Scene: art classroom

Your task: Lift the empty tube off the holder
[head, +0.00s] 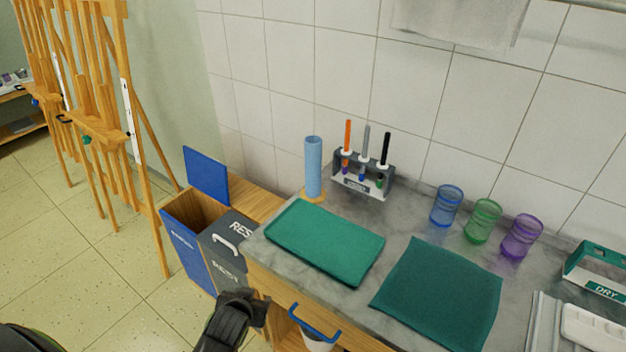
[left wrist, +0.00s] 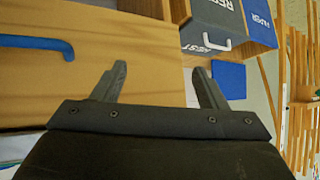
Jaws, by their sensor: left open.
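A light blue tube (head: 313,167) stands upright on a small round wooden holder (head: 313,195) at the back left of the grey counter, near the tiled wall. My left gripper (head: 247,297) is low in front of the cabinet, below the counter's edge and well apart from the tube. In the left wrist view my left gripper (left wrist: 162,82) is open and empty, with the cabinet's wooden front behind it. The tube does not show in the left wrist view. My right gripper is in neither view.
A marker rack (head: 362,178) and blue (head: 446,206), green (head: 482,221) and purple (head: 521,236) cups stand behind. Bins (head: 195,240), the blue one open, stand left; a blue handle (head: 314,322) sticks out.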

